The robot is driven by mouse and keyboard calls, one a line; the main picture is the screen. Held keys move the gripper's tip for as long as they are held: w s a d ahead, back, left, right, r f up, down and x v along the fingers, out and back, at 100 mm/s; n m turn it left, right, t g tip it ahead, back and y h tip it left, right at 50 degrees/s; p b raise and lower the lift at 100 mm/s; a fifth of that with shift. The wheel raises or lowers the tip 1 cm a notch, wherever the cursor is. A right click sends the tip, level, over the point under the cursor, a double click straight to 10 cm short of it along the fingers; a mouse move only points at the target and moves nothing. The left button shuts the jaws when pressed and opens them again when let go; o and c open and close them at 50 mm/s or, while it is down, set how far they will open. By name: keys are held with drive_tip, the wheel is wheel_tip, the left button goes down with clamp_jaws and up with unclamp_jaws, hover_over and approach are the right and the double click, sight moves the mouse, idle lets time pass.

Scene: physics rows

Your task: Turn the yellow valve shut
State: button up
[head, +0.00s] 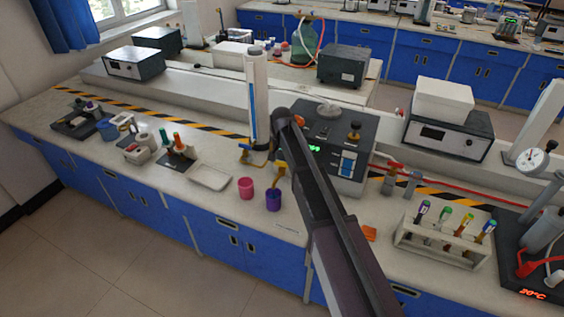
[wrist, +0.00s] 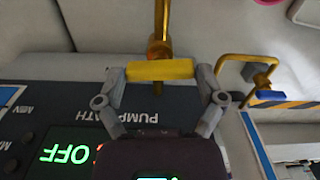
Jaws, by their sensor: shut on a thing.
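The yellow valve handle (wrist: 158,69) is a short bar in the wrist view, lying crosswise to its brass pipe (wrist: 160,25). My gripper (wrist: 161,78) has one grey finger at each end of the bar and is shut on it. In the head view a brass and yellow fitting (head: 281,169) shows beside my arm, at the front of the dark pump bath (head: 352,135). My gripper is mostly hidden behind my arm there. The bath's panel shows a green OFF in the wrist view (wrist: 66,145).
A second brass tap (wrist: 250,65) with a blue handle (wrist: 268,96) stands close to the right in the wrist view. A purple cup (head: 273,201) and a pink cup (head: 246,188) stand near the bench's front edge. A tall white column (head: 257,95) rises left of my arm.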

drive_tip(key=shift+m, duration=0.6)
drive_tip(key=o, duration=0.8)
drive_tip(key=shift+n, duration=0.4)
